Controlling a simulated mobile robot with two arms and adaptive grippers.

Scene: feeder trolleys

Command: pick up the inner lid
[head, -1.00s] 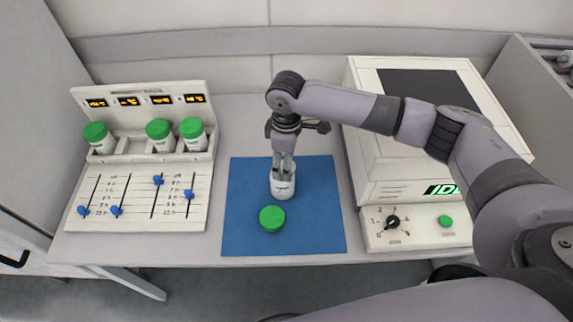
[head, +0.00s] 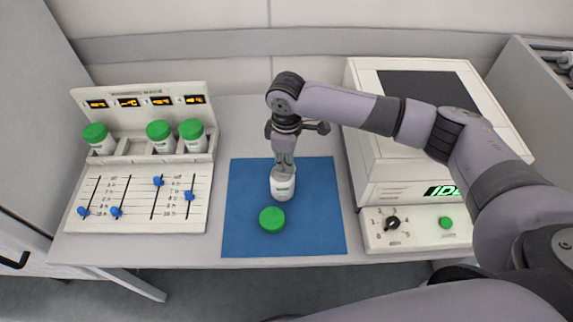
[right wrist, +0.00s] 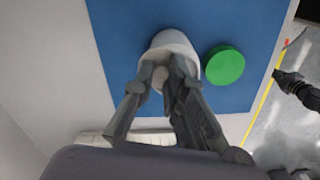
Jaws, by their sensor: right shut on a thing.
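A white jar (head: 283,188) with no green cap on it stands upright on the blue mat (head: 318,220). A loose green cap (head: 272,220) lies in front of it. My right gripper (head: 284,167) points down at the jar's mouth, its fingers close together and shut. In the right wrist view its fingertips (right wrist: 172,76) are at the mouth of the jar (right wrist: 172,42). The inner lid cannot be made out clearly; the fingers cover the mouth. A dark shape at the right edge of that view may be my left gripper (right wrist: 297,90); its state is unclear.
A rack with several green-capped jars (head: 159,137) and a slider panel (head: 138,197) stand at the left. A white machine (head: 412,172) with a knob (head: 392,223) and a green button (head: 446,222) stands at the right. The mat is clear around the jar and cap.

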